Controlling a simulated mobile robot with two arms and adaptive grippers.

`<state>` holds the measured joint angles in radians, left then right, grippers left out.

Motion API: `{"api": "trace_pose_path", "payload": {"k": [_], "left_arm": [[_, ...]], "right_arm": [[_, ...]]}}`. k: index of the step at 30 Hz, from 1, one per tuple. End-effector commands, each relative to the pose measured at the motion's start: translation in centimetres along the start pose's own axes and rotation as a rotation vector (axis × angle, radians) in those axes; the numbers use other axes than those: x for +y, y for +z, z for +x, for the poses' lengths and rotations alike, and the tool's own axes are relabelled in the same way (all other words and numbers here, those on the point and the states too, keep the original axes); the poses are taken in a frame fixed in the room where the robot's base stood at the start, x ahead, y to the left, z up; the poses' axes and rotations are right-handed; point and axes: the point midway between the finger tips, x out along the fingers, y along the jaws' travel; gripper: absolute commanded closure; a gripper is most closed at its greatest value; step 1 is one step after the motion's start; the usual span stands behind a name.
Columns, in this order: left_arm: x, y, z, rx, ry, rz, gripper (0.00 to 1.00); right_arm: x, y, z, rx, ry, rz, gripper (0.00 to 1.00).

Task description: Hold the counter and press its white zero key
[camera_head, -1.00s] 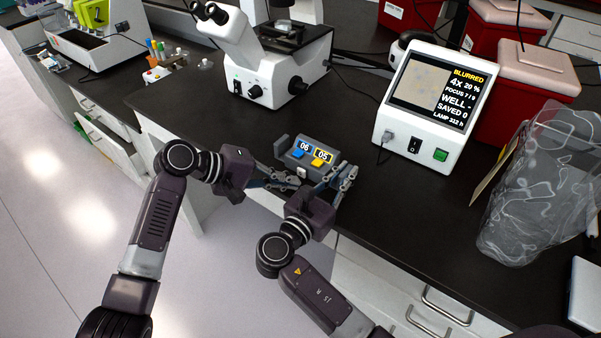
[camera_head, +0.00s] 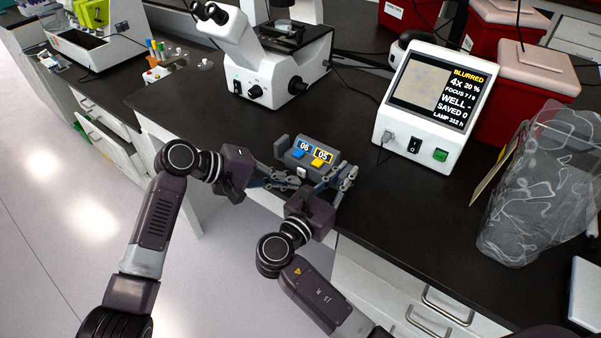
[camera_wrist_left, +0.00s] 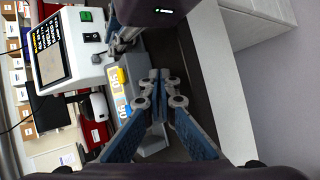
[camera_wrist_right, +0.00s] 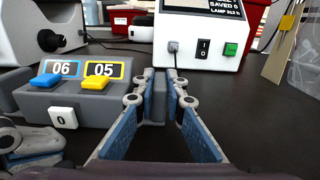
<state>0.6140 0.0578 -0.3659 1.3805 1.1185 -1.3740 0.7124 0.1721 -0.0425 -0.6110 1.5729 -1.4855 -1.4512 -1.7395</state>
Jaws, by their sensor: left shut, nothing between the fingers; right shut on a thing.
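The grey counter (camera_head: 310,157) sits near the bench's front edge, with displays reading 06 and 05. It has a blue key (camera_wrist_right: 56,80), a yellow key (camera_wrist_right: 93,83) and a white zero key (camera_wrist_right: 64,117) on its front face. My right gripper (camera_head: 341,180) is shut on the grey tab at the counter's right side; the right wrist view shows its fingers there (camera_wrist_right: 157,90). My left gripper (camera_head: 295,182) is shut and empty, its tips just in front of the counter close to the white key. In the left wrist view its fingertips (camera_wrist_left: 160,85) hide the white key, so contact cannot be told.
A microscope (camera_head: 262,68) stands behind the counter, and a white screen unit (camera_head: 424,110) behind to the right. A clear bag (camera_head: 535,190) and red bins (camera_head: 515,85) are further right. Black bench top is free left of the counter.

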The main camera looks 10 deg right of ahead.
Motion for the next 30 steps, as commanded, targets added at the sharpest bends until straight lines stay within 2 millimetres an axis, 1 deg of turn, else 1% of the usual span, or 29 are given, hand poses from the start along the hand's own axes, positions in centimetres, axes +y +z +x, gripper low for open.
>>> {"api": "trace_pose_path", "payload": {"k": [11,20,30], "left_arm": [[0.0,-0.02,0.01,0.0,0.0,0.0,1.0],[0.49,-0.41,0.55,0.0,0.0,0.0,1.0],[0.47,-0.42,0.58,0.0,0.0,0.0,1.0]], "right_arm": [[0.0,0.0,-0.01,0.0,0.0,0.0,1.0],[0.01,0.01,-0.01,0.0,0.0,0.0,1.0],[0.0,0.01,0.0,0.0,0.0,0.0,1.0]]}}
